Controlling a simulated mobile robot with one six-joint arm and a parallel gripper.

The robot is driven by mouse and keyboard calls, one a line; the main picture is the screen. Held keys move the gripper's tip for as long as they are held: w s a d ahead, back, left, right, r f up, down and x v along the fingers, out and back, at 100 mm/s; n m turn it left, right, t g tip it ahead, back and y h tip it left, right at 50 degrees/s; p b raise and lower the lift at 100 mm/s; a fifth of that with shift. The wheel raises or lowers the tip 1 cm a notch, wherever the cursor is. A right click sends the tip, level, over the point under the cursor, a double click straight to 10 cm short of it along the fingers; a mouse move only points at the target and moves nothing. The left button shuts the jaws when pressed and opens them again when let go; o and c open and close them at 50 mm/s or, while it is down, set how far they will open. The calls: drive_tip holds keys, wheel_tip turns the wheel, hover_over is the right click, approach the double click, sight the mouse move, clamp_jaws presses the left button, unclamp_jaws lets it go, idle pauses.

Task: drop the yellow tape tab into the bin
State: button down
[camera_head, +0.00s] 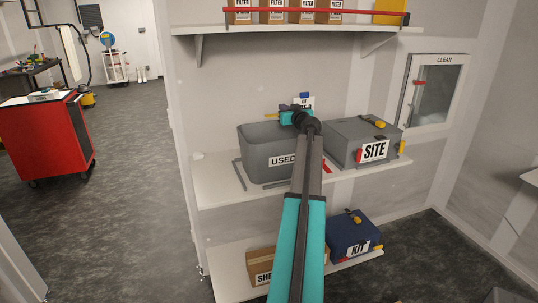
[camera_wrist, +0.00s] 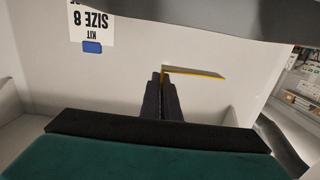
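The yellow tape tab (camera_wrist: 195,73) is a thin flat strip in the wrist view. One end of it is at the tips of my gripper (camera_wrist: 162,78), whose two dark fingers are close together on it, and the rest sticks out to the right. In the head view the tab (camera_head: 271,115) shows as a small yellow piece left of my teal wrist. The grey bin (camera_head: 253,150) labelled USED stands on the middle shelf. My gripper and the tab appear over its open top, above the rim. The bin's inside is mostly hidden in the head view.
A grey SITE case (camera_head: 345,142) stands right of the bin. A KIT SIZE 8 sign with a blue tab (camera_wrist: 92,47) is on the wall behind. An upper shelf (camera_head: 290,29) with FILTER boxes hangs above. A blue KIT case (camera_head: 350,236) is below.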

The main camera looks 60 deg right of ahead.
drive_tip(key=shift+f, duration=0.35)
drive_tip(key=c, duration=1.9)
unclamp_jaws()
drive_tip(key=shift+c, duration=0.2)
drive_tip(key=shift+a, duration=0.1)
drive_tip(key=f+b+v, duration=0.1)
drive_tip(key=b+v, duration=0.3)
drive_tip(key=v, duration=0.9)
drive_tip(key=shift+s+r+b, duration=0.4)
drive_tip(key=shift+r, duration=0.05)
